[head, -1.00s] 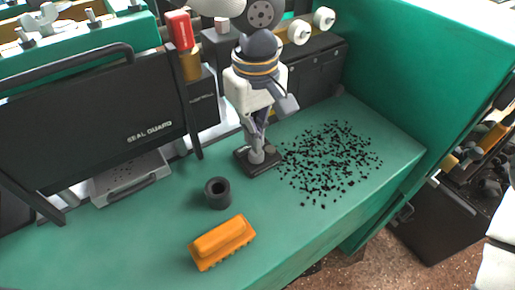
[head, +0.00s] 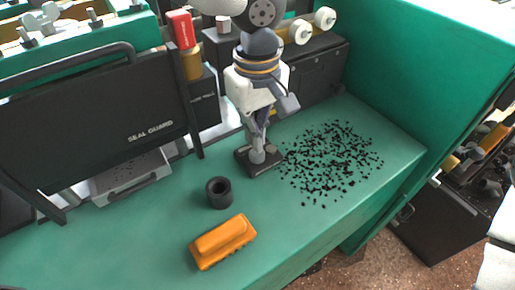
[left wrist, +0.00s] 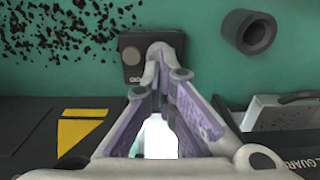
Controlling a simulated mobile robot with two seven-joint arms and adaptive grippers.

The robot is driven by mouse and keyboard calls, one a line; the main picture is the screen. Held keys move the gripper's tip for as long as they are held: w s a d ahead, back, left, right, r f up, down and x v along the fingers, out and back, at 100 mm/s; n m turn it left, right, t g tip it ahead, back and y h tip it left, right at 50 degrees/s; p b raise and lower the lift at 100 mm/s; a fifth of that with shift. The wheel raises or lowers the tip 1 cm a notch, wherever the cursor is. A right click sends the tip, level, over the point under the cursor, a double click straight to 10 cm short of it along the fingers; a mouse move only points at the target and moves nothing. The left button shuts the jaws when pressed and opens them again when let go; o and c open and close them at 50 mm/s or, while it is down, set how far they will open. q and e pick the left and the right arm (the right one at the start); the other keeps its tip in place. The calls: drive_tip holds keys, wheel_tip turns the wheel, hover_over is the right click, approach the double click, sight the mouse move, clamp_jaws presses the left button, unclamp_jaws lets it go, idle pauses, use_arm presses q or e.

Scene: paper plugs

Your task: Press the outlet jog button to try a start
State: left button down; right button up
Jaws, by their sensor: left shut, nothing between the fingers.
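A small dark control box (head: 243,161) stands on the green bench top, and it also shows in the left wrist view (left wrist: 134,74). A round grey button (left wrist: 131,56) shows on its face, beside the fingers. My left gripper (head: 258,156) points down with its fingers shut and empty. Its tips are over the box, at or very close to its face; I cannot tell whether they touch or press anything. In the left wrist view the fingertips (left wrist: 158,50) hide part of the box, including whatever lies beneath them. My right gripper is not in view.
Black bits (head: 330,160) lie scattered right of the box. A black ring (head: 219,192) and an orange brush-like block (head: 222,241) lie in front. A black panel marked SEAL GUARD (head: 100,120) stands at the left. A green wall (head: 430,70) bounds the right.

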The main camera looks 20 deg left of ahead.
use_arm(q)
drive_tip(key=shift+r, duration=0.1)
drive_tip(key=shift+f, duration=1.45)
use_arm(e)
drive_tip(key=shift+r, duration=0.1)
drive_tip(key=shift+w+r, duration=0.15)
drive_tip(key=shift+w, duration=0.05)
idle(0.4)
use_arm(q)
drive_tip(key=shift+r+p, duration=0.55)
drive_tip(key=shift+r, duration=0.75)
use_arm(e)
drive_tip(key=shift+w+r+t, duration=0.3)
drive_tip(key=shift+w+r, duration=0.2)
